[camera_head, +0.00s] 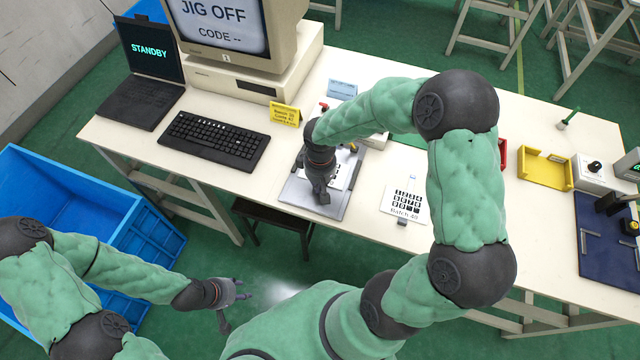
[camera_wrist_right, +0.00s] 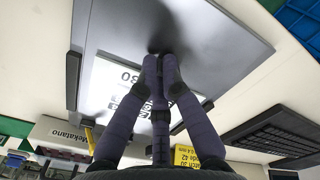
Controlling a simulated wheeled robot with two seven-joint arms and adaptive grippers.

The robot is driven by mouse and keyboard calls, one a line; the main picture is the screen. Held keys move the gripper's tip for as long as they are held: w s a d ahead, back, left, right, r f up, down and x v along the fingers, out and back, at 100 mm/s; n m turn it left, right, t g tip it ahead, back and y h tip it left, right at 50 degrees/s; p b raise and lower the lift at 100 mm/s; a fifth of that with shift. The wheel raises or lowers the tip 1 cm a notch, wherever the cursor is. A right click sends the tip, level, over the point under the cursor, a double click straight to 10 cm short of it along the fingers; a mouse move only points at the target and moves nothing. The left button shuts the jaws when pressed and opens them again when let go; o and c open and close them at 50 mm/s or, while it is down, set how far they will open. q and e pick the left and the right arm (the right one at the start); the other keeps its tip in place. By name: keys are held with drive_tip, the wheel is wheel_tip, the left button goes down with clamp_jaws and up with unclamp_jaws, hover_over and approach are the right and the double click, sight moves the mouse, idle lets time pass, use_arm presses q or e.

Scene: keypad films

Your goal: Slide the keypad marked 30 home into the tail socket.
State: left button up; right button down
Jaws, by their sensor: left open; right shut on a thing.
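The white keypad marked 30 (camera_wrist_right: 122,78) lies on the grey jig plate (camera_wrist_right: 215,30), partly covered by my fingers. A strip of it shows in the head view (camera_head: 343,172) on the plate (camera_head: 298,191). My right gripper (camera_head: 321,196) points down onto the plate. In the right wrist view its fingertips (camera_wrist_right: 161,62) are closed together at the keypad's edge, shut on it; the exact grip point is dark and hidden. I cannot make out the tail socket. My left gripper (camera_head: 234,300) is open and empty, below the table's front edge.
A second keypad with a batch label (camera_head: 405,203) lies right of the plate. A keyboard (camera_head: 214,140), laptop (camera_head: 145,85) and monitor reading JIG OFF (camera_head: 222,25) stand left and behind. A yellow tray (camera_head: 546,170) is right. A blue bin (camera_head: 90,215) stands on the floor.

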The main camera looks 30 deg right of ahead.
drive_tip(key=shift+w+d, duration=0.8)
drive_tip(key=shift+d, duration=0.15)
idle(0.6)
drive_tip(key=c, duration=1.3)
unclamp_jaws()
wheel_tip(320, 180, up, 12)
drive_tip(key=shift+s, duration=0.1)
